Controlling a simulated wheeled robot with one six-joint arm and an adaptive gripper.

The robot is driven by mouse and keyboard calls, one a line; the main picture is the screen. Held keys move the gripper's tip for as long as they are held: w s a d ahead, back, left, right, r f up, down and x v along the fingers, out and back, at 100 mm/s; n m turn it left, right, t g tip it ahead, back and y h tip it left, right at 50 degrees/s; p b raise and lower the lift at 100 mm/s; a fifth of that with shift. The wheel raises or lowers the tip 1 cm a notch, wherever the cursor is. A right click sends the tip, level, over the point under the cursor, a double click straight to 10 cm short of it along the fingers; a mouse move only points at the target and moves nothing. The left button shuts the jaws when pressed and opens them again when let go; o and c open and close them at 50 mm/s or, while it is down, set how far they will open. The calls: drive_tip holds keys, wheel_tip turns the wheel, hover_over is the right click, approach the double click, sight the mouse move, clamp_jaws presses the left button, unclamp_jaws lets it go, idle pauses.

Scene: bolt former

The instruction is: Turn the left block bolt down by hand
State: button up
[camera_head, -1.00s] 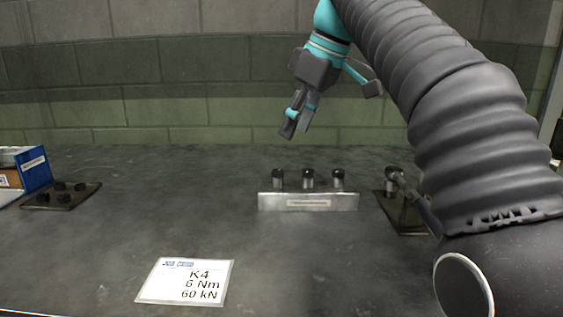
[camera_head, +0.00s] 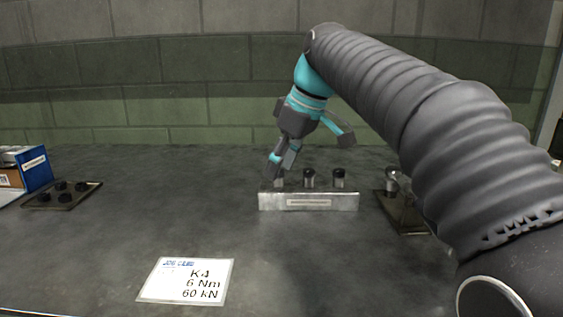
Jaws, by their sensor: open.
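The metal block (camera_head: 330,201) with a label on its front face stands on the bench near the middle. The middle bolt (camera_head: 308,178) and the right bolt (camera_head: 339,178) stand upright in its top with dark heads. The left bolt (camera_head: 279,183) shows only in part. My gripper (camera_head: 274,169) points down at the left bolt, and its fingers cover the bolt's head. The fingers look open. I cannot tell whether they touch the bolt or stand just in front of it.
A white card (camera_head: 186,280) reading K4, 6 Nm, 60 kN lies at the front. A dark tray (camera_head: 75,201) with several dark knobs and a blue box (camera_head: 37,168) are at the left. A tool on a stand (camera_head: 405,212) is right of the block. The bench between is clear.

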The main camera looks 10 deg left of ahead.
clamp_jaws()
drive_tip(key=shift+m, duration=0.4)
drive_tip(key=m, duration=0.1)
drive_tip(key=m+t, duration=0.1)
drive_tip(key=m, duration=0.1)
drive_tip(key=shift+s+a+m+t+h, duration=0.1)
drive_tip(key=shift+s+m+t+h, duration=0.1)
drive_tip(key=shift+m+t+h, duration=0.15)
drive_tip(key=shift+a+m+t+h, duration=0.1)
drive_tip(key=shift+m+t+h, duration=0.35)
drive_tip(key=shift+m, duration=1.4)
unclamp_jaws()
